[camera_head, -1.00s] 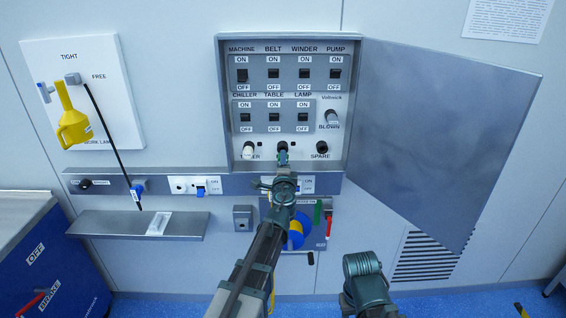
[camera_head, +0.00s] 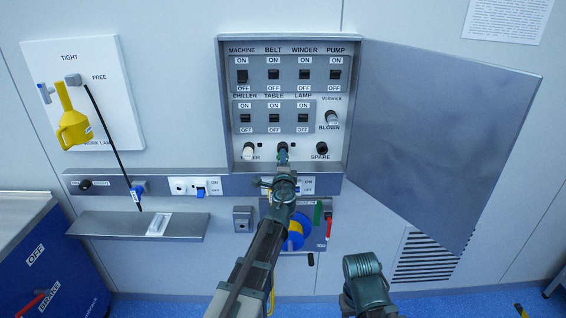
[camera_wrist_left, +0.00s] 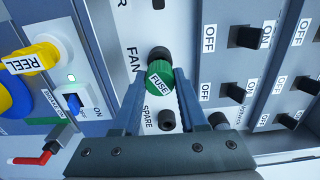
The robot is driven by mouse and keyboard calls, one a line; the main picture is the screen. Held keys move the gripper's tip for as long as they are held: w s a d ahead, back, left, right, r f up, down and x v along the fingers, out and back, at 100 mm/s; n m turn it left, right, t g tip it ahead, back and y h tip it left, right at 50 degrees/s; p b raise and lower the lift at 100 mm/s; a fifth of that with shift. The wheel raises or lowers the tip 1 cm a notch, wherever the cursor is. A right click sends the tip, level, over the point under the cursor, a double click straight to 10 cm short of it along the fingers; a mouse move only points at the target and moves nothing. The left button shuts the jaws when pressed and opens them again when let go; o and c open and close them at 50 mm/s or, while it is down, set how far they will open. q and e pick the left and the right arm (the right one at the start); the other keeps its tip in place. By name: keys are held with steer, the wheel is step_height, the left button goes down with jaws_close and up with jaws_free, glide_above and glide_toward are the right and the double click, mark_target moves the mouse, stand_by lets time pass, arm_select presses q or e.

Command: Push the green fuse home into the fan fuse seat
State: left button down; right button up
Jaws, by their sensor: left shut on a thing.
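The green fuse (camera_wrist_left: 160,77), with a FUSE label on its cap, is in the left wrist view. My left gripper (camera_wrist_left: 162,90) is shut on it, one finger on each side. The black fan fuse seat (camera_wrist_left: 158,54) shows just behind the cap, next to the FAN label. The cap overlaps the seat's edge, and I cannot tell how deep the fuse is in. In the head view my left gripper (camera_head: 282,152) is at the middle of the bottom row of the open panel box, hiding most of the fuse. My right arm's fingers are not visible.
The empty-looking spare seat (camera_wrist_left: 167,120) is beside the fuse. Rows of black switches (camera_head: 274,74) sit above. The open box door (camera_head: 440,130) stands out to the right.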

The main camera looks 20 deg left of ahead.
arm_select(q)
steer(key=shift+x, duration=1.45)
steer(key=shift+c, duration=1.9)
jaws_free()
steer(key=shift+s, duration=0.1)
steer(key=v, duration=1.3)
steer(key=shift+s+d, duration=0.15)
steer(key=shift+s, duration=0.25)
